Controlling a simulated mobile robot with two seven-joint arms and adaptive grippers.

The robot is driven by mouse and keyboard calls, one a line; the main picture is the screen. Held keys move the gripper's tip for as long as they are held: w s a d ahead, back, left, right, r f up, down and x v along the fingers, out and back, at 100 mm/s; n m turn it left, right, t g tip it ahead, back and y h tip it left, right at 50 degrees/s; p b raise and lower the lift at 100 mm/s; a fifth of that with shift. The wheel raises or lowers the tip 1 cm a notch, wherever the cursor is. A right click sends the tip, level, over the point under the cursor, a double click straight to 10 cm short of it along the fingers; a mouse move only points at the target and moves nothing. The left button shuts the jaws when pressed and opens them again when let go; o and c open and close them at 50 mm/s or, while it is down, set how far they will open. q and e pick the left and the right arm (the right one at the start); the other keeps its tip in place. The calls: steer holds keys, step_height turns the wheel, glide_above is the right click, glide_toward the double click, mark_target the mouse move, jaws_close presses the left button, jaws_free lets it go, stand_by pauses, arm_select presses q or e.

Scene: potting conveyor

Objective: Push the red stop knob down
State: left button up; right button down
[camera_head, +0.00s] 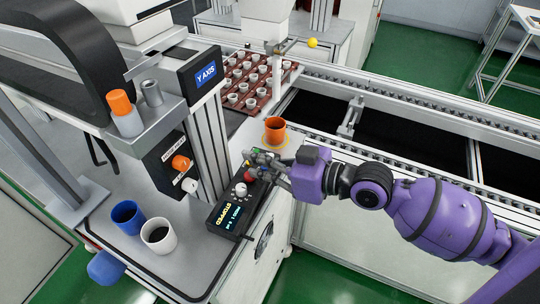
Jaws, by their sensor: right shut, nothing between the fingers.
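A black control box (226,217) lies on the pale machine ledge, with a lit display (231,217) that appears to read STOPPED. My right gripper (257,165) is shut and empty over the far end of the box. My left gripper is out of view.
An orange pot (275,131) stands just beyond my right gripper. A blue cup (128,217) and a white cup (158,236) stand at the left. A brown tray (233,114) holds several small white pots. The conveyor rail (400,97) runs right.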

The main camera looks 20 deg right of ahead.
step_height(320, 180, up, 6)
steer(key=p, duration=0.3)
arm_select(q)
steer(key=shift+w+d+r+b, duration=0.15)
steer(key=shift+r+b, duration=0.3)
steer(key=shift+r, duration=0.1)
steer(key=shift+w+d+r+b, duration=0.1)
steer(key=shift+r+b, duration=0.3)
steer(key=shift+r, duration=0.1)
arm_select(e)
steer(key=f+v, duration=0.2)
steer(key=v, duration=0.7)
steer(key=shift+s+d, duration=0.3)
steer(key=shift+s, duration=0.05)
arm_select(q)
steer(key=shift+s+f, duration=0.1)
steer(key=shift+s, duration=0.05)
arm_select(e)
steer(key=shift+r, duration=0.15)
